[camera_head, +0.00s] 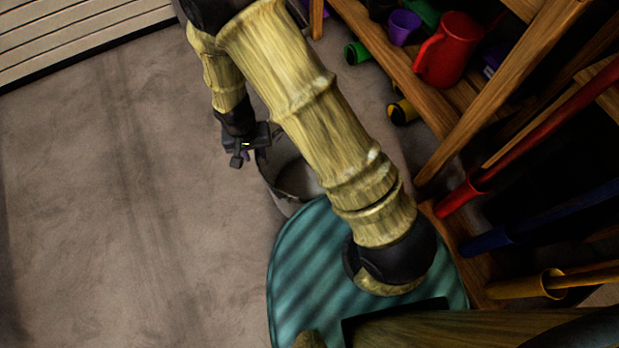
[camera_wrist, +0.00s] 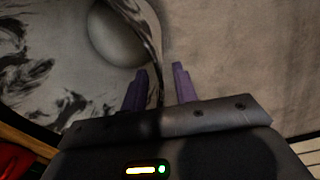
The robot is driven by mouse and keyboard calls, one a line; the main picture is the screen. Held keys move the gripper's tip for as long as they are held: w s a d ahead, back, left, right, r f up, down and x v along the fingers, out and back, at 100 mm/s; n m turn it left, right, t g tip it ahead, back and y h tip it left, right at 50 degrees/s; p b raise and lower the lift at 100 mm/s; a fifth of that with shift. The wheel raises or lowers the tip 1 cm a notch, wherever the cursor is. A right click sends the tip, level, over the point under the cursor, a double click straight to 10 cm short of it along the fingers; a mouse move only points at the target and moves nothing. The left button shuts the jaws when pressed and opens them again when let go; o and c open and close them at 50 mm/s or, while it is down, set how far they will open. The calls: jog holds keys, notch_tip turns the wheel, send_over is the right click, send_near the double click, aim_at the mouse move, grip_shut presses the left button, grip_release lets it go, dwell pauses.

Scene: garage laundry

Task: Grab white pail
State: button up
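A pale grey-white pail (camera_head: 296,178) stands on the floor in the head view, partly hidden behind my arm. My gripper (camera_head: 243,158) is at the pail's left rim. In the wrist view, the pail's mottled wall (camera_wrist: 45,60) fills the left side, and its thin dark rim edge runs down toward the gap between the two purple fingers of my gripper (camera_wrist: 160,85). The fingers are apart, one on each side of this edge. I cannot tell whether either finger touches it.
A wooden shelf (camera_head: 400,60) at the right holds a red jug (camera_head: 447,50) and a purple cup (camera_head: 404,27). Red (camera_head: 463,193), blue (camera_head: 490,240) and yellow (camera_head: 525,287) handled tools lean at the right. The floor (camera_head: 130,200) to the left is clear.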

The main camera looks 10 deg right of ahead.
aim_at(260, 160)
jog(key=f+b, duration=0.1)
jog(key=f, duration=0.1)
jog(key=d+f+b, duration=0.1)
jog(key=f+b, duration=0.1)
jog(key=shift+f, duration=0.1)
jog(key=shift+f+b, duration=0.3)
jog(key=shift+b, duration=0.05)
jog(key=shift+a+f, duration=0.1)
jog(key=shift+f, duration=0.15)
dwell(0.6)
grip_shut()
dwell(1.4)
